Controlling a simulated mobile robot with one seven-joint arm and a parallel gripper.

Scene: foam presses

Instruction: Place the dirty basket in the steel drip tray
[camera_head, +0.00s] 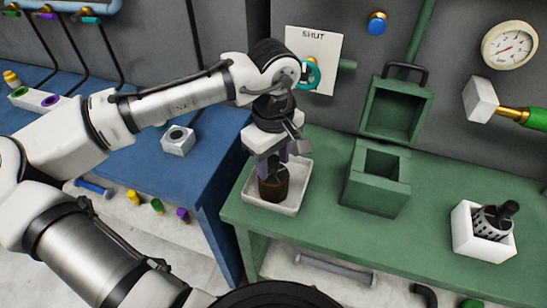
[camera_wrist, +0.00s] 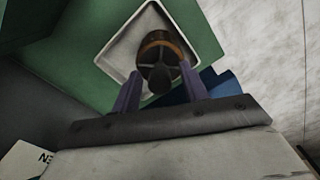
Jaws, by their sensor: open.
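The dirty basket (camera_head: 273,186) is a brown cylinder with a dark knob on top. It stands in the pale, square steel drip tray (camera_head: 301,178) at the left end of the green bench. My gripper (camera_head: 273,166) is directly above the basket, with its purple fingers pointing down. In the wrist view the basket (camera_wrist: 172,44) stands inside the tray (camera_wrist: 124,46). The open fingers of my gripper (camera_wrist: 161,72) are on either side of the dark knob, with gaps visible. The basket's lower part is partly hidden by the tray's front rim.
A green press box (camera_head: 376,200) with its upper part (camera_head: 395,112) stands right of the tray. A white holder (camera_head: 470,240) with a perforated metal basket (camera_head: 490,222) is at the far right. A blue bench (camera_head: 200,190) with a holed white block (camera_head: 178,141) lies left.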

